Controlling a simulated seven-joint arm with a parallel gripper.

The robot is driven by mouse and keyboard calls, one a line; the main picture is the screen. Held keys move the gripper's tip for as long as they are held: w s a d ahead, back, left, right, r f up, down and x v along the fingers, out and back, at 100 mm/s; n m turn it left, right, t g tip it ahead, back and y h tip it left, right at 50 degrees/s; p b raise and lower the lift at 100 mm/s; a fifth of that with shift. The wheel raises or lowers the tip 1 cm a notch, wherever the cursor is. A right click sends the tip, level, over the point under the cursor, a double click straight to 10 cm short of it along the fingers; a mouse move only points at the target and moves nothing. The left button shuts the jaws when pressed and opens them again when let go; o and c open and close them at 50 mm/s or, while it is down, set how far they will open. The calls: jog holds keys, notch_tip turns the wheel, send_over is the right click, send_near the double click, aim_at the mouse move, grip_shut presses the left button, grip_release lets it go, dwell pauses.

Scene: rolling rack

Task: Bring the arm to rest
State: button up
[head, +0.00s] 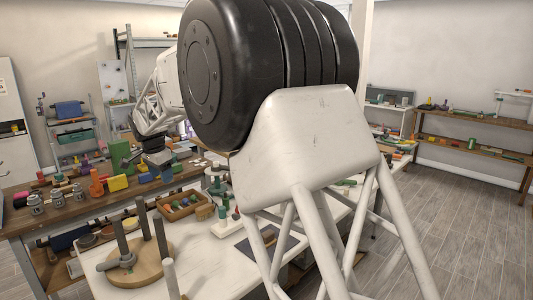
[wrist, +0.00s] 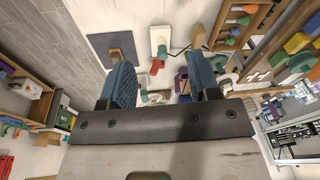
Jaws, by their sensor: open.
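My gripper (wrist: 160,78) shows in the wrist view with its two blue fingers spread wide apart. Nothing is held between them; the white tabletop and small objects show in the gap, below the fingers. In the head view my gripper (head: 156,158) is small and dark, at the end of my arm, above the workbench area left of the large black arm joint. My own arm hides much of the middle of that view.
A white table (head: 215,270) holds a round wooden base with pegs (head: 140,268) and a wooden tray (head: 163,213). Metal weights (head: 57,195) and coloured blocks stand on the wooden bench at left. The wrist view shows a dark mat (wrist: 98,42). Floor (head: 470,220) at right is clear.

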jog(key=s+d+r+n, duration=0.1)
jog(key=s+d+r, duration=0.1)
jog(key=s+d, duration=0.65)
jog(key=s+d+r+n, duration=0.1)
jog(key=s+d+r, duration=0.2)
jog(key=d, duration=1.1)
jog(key=s+d+r+n, duration=0.15)
jog(key=s+d, duration=0.45)
jog(key=d, duration=0.6)
jog(key=s+d+f+n, duration=0.1)
jog(key=s+d+f, duration=0.2)
jog(key=s+d, duration=0.3)
jog(key=s+d+f+n, duration=0.1)
jog(key=s+d+f, duration=0.2)
jog(key=s, duration=1.1)
jog(key=s+d+f+n, duration=0.1)
jog(key=s+d+f, duration=0.2)
jog(key=s+d, duration=0.6)
jog(key=shift+s+d+f+t, duration=0.2)
jog(key=shift+s+d+t, duration=0.1)
jog(key=shift+s, duration=0.8)
